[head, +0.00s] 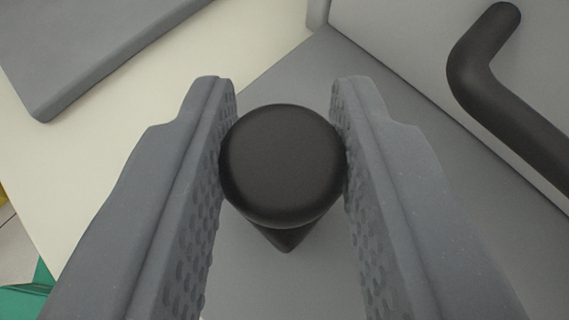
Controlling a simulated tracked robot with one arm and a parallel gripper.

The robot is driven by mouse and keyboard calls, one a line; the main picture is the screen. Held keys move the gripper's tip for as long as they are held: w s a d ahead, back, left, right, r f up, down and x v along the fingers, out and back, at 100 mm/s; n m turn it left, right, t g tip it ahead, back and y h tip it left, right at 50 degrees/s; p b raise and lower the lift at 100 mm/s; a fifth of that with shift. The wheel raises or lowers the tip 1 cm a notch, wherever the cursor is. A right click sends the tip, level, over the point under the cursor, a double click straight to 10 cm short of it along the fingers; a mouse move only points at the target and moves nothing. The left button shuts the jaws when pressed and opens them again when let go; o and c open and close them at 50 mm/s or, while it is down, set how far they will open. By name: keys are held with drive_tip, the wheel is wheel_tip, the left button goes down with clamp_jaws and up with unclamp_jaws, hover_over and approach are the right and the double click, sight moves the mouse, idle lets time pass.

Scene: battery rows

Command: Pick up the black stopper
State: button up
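The black stopper (282,165) has a smooth round top and a narrower, pointed-looking part showing below it. It is in the middle of the head view, between the two grey fingers of my gripper (284,150). The textured inner pads meet the stopper's left and right sides, so my gripper looks shut on it. The stopper is over a grey surface (295,285). Its underside is hidden, and I cannot tell whether it rests on that surface or is clear of it.
A bent black handle or bar (510,115) stands at the right by a light grey panel (405,45). A grey slab (85,40) lies at the upper left on a cream surface (185,65). A green object (25,292) shows at the lower left edge.

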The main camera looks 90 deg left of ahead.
sight(282, 156)
drive_tip(key=shift+c, duration=0.8)
drive_tip(key=shift+r, duration=0.1)
drive_tip(key=shift+r+p, duration=1.05)
drive_tip(key=shift+r, duration=0.8)
drive_tip(key=s+d+r+p, duration=0.1)
drive_tip(key=s+d+p, duration=0.1)
drive_tip(key=s, duration=1.3)
drive_tip(key=shift+s+d+p, duration=0.25)
drive_tip(key=shift+s+p, duration=0.1)
drive_tip(key=shift+p, duration=0.05)
